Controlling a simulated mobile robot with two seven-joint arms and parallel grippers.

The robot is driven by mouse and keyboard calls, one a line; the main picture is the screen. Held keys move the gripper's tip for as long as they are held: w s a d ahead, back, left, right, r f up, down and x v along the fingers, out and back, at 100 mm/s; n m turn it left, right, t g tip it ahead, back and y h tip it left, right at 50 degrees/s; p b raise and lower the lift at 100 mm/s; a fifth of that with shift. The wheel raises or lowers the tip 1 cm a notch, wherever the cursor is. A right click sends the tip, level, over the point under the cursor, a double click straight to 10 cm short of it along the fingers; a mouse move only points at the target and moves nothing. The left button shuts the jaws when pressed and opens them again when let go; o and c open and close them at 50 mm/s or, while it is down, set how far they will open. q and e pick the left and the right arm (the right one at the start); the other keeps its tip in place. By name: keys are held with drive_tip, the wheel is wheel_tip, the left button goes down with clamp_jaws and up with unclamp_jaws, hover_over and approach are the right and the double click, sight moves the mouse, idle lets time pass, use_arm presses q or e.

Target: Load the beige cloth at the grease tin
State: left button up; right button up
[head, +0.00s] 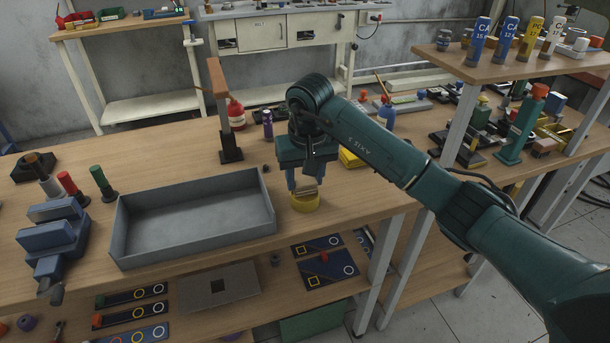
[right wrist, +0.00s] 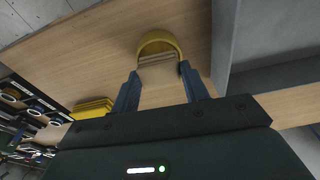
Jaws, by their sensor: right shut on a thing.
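The beige cloth (head: 306,191) is folded and sits between the fingers of my right gripper (head: 305,187), which is shut on it. In the right wrist view the cloth (right wrist: 158,62) spans between the two blue fingertips. The yellow grease tin (head: 305,203) stands on the bench right below the fingers; it also shows in the right wrist view (right wrist: 160,42). The cloth overlaps the near part of the tin's opening, and I cannot tell whether it touches the contents. My left gripper is not in view.
A grey open tray (head: 190,258) lies on the bench just left of the tin. A blue vise (head: 52,238) stands at the far left. A yellow stack (head: 350,158) lies behind my right wrist. The bench's front edge is close to the tin.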

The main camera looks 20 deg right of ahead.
sight(305, 181)
drive_tip(key=shift+f+b, duration=0.5)
drive_tip(key=shift+f, duration=0.15)
idle(1.4)
drive_tip(key=shift+r+p, duration=2.1)
drive_tip(key=shift+r, duration=1.5)
